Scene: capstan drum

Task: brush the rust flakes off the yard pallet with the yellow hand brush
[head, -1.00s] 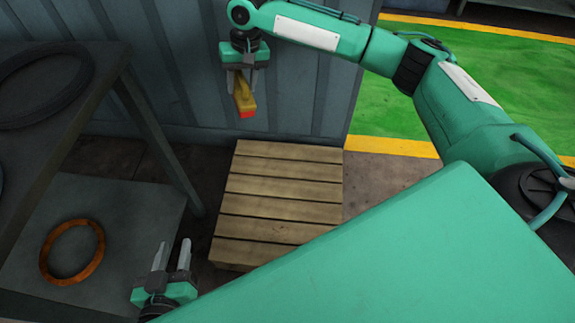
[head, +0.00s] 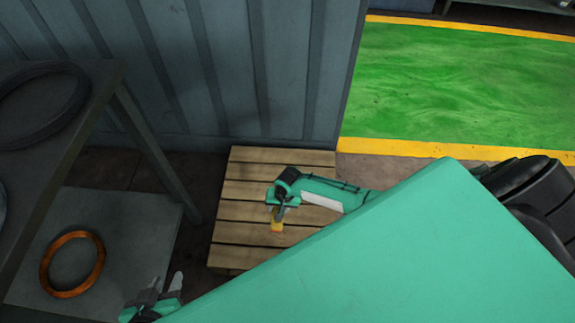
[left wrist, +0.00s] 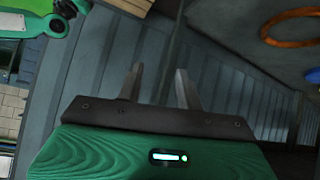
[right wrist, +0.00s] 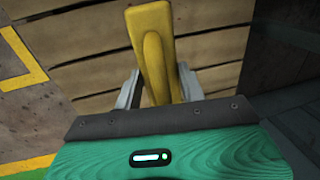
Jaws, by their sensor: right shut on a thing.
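The yard pallet (head: 240,190) is a square of pale wooden slats on the floor in the head view. Its slats also fill the back of the right wrist view (right wrist: 215,45). My right gripper (head: 279,208) is over the pallet's right-middle part, shut on the yellow hand brush (head: 277,224). In the right wrist view the brush (right wrist: 150,40) stands out between the two fingers. Whether its bristles touch the slats I cannot tell. My left gripper (head: 165,288) is empty and open, left of the pallet's front corner; its fingers are apart in the left wrist view (left wrist: 157,85). I cannot make out rust flakes.
A dark table (head: 105,85) with a black ring (head: 40,105) stands at the left. Below it a grey shelf (head: 140,225) holds an orange ring (head: 72,262). A grey ribbed wall (head: 230,70) rises behind the pallet. Green floor (head: 460,90) with yellow edging lies at the right.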

